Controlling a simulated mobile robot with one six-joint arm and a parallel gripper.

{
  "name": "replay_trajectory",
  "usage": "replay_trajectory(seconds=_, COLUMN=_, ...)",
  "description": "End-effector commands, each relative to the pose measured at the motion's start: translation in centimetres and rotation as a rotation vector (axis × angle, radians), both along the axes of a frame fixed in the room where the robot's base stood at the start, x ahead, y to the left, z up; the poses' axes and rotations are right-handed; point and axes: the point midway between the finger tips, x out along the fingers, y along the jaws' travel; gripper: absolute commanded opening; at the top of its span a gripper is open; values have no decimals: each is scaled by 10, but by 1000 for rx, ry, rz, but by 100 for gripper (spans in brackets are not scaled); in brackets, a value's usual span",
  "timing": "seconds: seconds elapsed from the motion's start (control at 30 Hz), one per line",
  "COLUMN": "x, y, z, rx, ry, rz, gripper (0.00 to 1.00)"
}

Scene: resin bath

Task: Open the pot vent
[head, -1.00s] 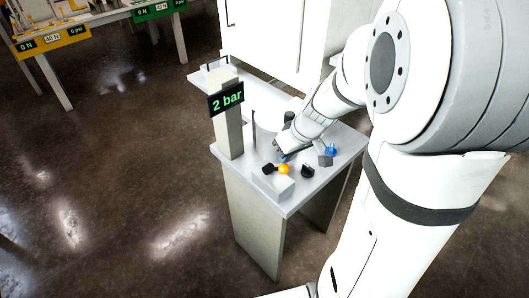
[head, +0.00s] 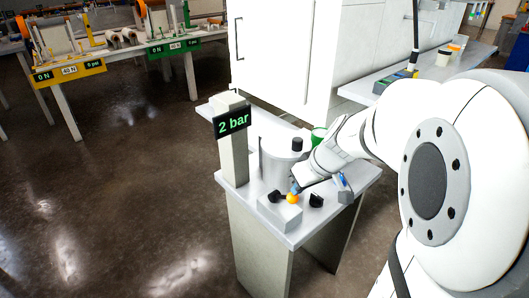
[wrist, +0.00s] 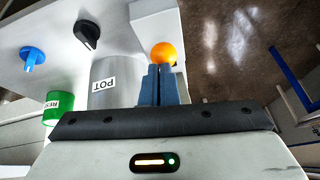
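An orange ball knob (head: 292,198) sits at the white block (head: 283,213) on the front of the bench, with a black part (head: 275,196) beside it. The ball also shows in the wrist view (wrist: 163,52). My gripper (wrist: 161,68) has its blue fingers close together, with their tips at the ball; I cannot tell whether they touch it. The gripper also shows in the head view (head: 295,188), coming from the right. The grey pot (head: 274,168) stands behind, and its POT label shows in the wrist view (wrist: 103,84). Which part is the vent is not marked.
A post with a "2 bar" display (head: 232,122) stands at the bench's left. A black knob (head: 317,200) is right of the ball. A blue knob (wrist: 33,57) and a green container (wrist: 59,104) show in the wrist view. White cabinets (head: 290,50) stand behind.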

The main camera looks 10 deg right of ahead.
Motion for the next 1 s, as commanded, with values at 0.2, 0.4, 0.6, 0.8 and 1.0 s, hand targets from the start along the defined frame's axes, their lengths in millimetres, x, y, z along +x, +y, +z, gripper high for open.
replay_trajectory(seconds=0.2, x=-4, y=1, z=-9, rx=3, ry=21, rz=5, gripper=0)
replay_trajectory(seconds=0.4, x=1, y=2, z=11, rx=2, ry=13, rz=6, gripper=0)
replay_trajectory(seconds=0.6, x=-2, y=-7, z=47, rx=0, ry=-2, rz=-3, gripper=0)
replay_trajectory(seconds=0.8, x=-33, y=-28, z=75, rx=-1, ry=-4, rz=-6, gripper=0)
replay_trajectory(seconds=1.0, x=-52, y=-40, z=91, rx=0, ry=-2, rz=-3, gripper=0)
